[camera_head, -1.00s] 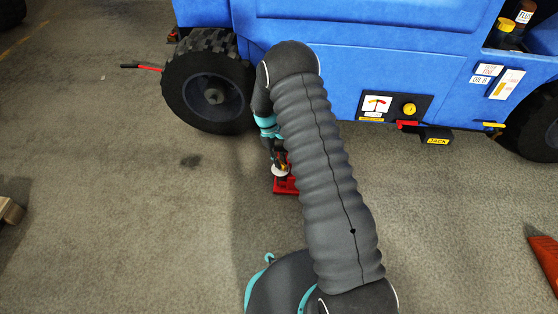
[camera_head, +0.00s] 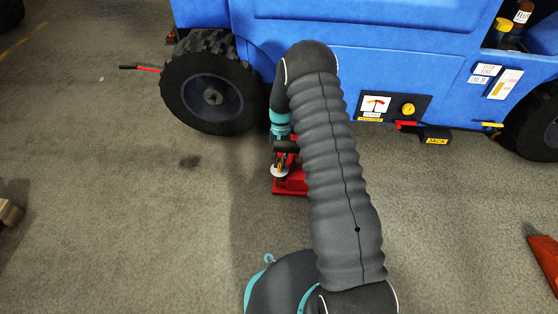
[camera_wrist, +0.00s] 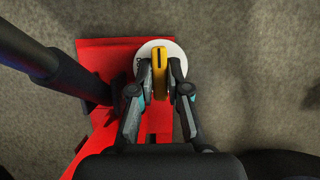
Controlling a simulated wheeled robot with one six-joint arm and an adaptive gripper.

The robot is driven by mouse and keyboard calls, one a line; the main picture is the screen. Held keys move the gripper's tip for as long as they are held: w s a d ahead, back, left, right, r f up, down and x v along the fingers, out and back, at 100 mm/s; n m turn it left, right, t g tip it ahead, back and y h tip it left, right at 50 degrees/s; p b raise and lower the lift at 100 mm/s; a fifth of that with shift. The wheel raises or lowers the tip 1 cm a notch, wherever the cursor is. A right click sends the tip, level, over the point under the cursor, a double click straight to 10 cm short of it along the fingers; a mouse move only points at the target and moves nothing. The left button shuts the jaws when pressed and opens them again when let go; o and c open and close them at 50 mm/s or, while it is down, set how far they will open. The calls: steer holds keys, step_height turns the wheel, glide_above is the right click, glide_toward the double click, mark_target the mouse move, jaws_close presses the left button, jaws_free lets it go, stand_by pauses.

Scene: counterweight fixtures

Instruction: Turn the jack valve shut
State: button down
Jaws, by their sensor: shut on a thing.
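The red jack (camera_head: 291,181) stands on the floor beside the blue vehicle, partly hidden behind my arm. In the wrist view its red body (camera_wrist: 98,55) fills the left and middle. The valve has a yellow handle (camera_wrist: 160,68) over a white round dial (camera_wrist: 150,51); the dial also shows in the head view (camera_head: 279,171). My gripper (camera_wrist: 160,88) is shut on the yellow handle, one finger on each side. The handle points nearly straight up in the wrist picture. The dial's markings are mostly hidden by the fingers.
A dark bar (camera_wrist: 50,68) rises close on the left of my gripper. The blue vehicle (camera_head: 400,65) and its wheel (camera_head: 212,93) stand behind the jack. Open floor lies left.

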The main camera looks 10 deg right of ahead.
stand_by(0.4)
steer(key=c, duration=1.1)
jaws_free()
steer(key=shift+c, duration=0.2)
steer(key=v, duration=1.2)
steer(key=shift+d, duration=0.15)
